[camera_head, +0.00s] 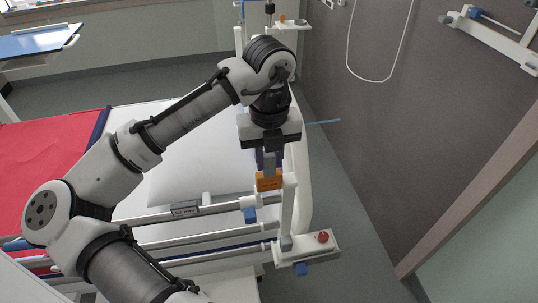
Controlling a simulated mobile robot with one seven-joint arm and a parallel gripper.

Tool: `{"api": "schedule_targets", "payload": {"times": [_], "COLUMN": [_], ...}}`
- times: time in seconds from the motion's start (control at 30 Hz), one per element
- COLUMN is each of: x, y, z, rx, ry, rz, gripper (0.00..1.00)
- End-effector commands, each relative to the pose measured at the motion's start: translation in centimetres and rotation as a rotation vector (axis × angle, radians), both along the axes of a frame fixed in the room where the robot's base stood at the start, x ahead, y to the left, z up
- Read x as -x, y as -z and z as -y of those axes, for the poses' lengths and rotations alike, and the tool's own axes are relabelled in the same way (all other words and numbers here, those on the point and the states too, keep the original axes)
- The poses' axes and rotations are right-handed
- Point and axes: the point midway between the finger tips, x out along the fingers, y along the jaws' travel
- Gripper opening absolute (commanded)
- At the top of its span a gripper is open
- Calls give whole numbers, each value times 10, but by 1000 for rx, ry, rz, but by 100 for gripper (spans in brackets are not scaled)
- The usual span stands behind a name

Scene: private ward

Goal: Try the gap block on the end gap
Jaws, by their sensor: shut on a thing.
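My gripper (268,160) points down near the head end of the bed. It is shut on the gap block (269,181), an orange piece with a dark mark on it. The block is just above the end of the upper side rail (225,206) and beside a white upright post (287,205). The end gap appears to be the space between the rail end and this post, and the block partly covers it. I cannot tell whether the block touches the rail or the post.
A white pillow (190,165) and a red blanket (45,165) lie on the bed. A white bracket (308,246) with a red knob sticks out at the lower right. A blue-topped table (35,41) stands at the upper left. Floor (350,220) is clear right of the bed.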

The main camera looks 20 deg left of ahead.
Motion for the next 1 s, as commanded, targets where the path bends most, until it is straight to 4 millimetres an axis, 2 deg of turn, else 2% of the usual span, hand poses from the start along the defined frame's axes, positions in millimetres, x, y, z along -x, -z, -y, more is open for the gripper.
{"api": "schedule_targets", "payload": {"times": [1.0], "x": [0], "y": [-6], "z": [0], "rx": [0], "ry": [0], "rz": [0], "gripper": [0]}}
